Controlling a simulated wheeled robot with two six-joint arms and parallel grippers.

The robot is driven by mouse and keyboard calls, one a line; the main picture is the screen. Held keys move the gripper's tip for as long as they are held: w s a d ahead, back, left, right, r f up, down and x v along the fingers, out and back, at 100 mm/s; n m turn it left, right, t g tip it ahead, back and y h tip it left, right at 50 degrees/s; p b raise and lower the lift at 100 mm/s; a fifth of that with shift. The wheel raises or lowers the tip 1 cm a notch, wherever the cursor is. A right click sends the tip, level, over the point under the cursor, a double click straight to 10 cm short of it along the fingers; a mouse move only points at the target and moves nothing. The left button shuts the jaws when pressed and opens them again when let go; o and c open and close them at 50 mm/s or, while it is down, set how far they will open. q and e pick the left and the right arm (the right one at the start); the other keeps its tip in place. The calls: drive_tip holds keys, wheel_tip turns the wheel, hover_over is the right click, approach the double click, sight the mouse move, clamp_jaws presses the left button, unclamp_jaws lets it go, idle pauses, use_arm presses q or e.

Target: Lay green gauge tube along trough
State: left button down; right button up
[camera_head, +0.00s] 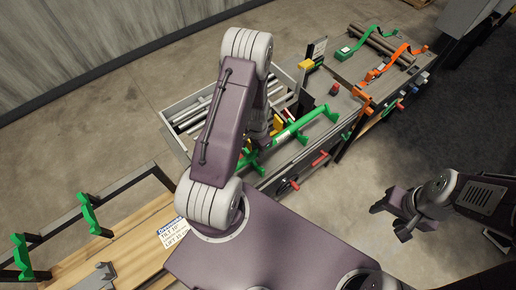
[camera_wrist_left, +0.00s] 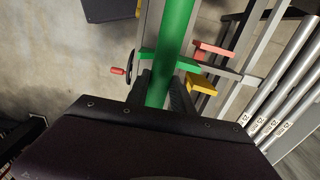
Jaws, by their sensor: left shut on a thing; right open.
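The green gauge tube (camera_head: 300,127) shows over the workbench in the head view, slanting up to the right, with a green crosspiece near its far end. My left gripper (camera_wrist_left: 158,92) is shut on the tube (camera_wrist_left: 174,35) in the left wrist view, with a dark finger on each side of it. In the head view my left arm hides most of this gripper and the tube's near end. I cannot tell whether the tube touches anything below it. I cannot pick out the trough for certain. My right gripper (camera_head: 391,214) is open and empty over bare floor at the right.
A tray of metal rods (camera_head: 183,118) lies behind my left arm; rods (camera_wrist_left: 288,85) also show in the wrist view. Orange brackets (camera_head: 362,98) stand at the bench's right. Green brackets (camera_head: 90,213) stand at lower left.

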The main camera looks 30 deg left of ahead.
sight(258, 167)
use_arm(q)
drive_tip(key=shift+f+b, duration=0.35)
drive_tip(key=shift+f, duration=0.3)
wheel_tip(258, 167, down, 8)
drive_tip(key=b, duration=0.6)
drive_tip(key=shift+d+b, duration=0.1)
drive_tip(key=shift+b, duration=0.25)
drive_tip(key=shift+s+d+f, duration=0.1)
drive_tip(key=shift+s, duration=0.1)
drive_tip(key=shift+s+d, duration=0.1)
drive_tip(key=shift+s, duration=0.3)
drive_tip(key=c, duration=1)
unclamp_jaws()
drive_tip(key=shift+f, duration=0.1)
drive_tip(key=shift+c, duration=0.2)
wheel_tip(258, 167, up, 10)
drive_tip(key=shift+w+f+b, duration=0.15)
drive_tip(key=shift+b, duration=0.3)
drive_tip(key=shift+r, duration=0.25)
drive_tip(key=shift+w+a, duration=0.2)
drive_tip(key=shift+w, duration=0.1)
drive_tip(key=shift+s+d, duration=0.1)
drive_tip(key=shift+s, duration=0.05)
